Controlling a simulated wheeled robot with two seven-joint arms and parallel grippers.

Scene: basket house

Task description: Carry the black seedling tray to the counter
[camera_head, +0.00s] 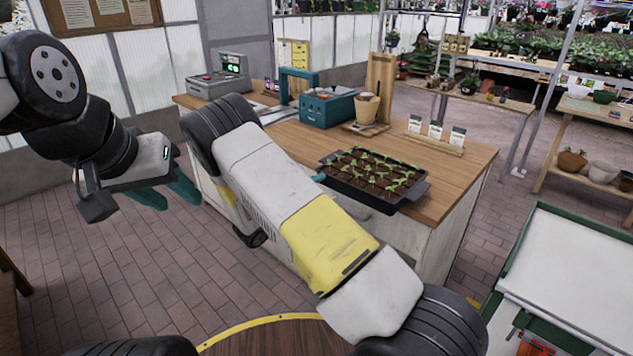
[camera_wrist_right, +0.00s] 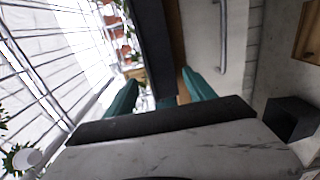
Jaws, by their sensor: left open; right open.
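The black seedling tray (camera_head: 425,190), filled with soil and small green seedlings, sits on the wooden top of the counter (camera_head: 465,165) near its front edge. In the right wrist view the tray's dark side (camera_wrist_right: 155,45) shows between two teal fingers. My right gripper (camera_wrist_right: 160,78) is open around the tray's near part, not clamped. In the head view only a teal bit of it (camera_head: 319,177) shows at the tray's left end; my own arm hides the rest. My left gripper (camera_head: 170,195) is open and empty over the floor, left of the counter.
A teal toolbox (camera_head: 327,108), a pot (camera_head: 367,106), seed packets (camera_head: 436,132) and a grey machine (camera_head: 217,78) stand on the counter behind the tray. A white-topped green cart (camera_head: 570,265) stands at the right. Brick floor is clear at the left.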

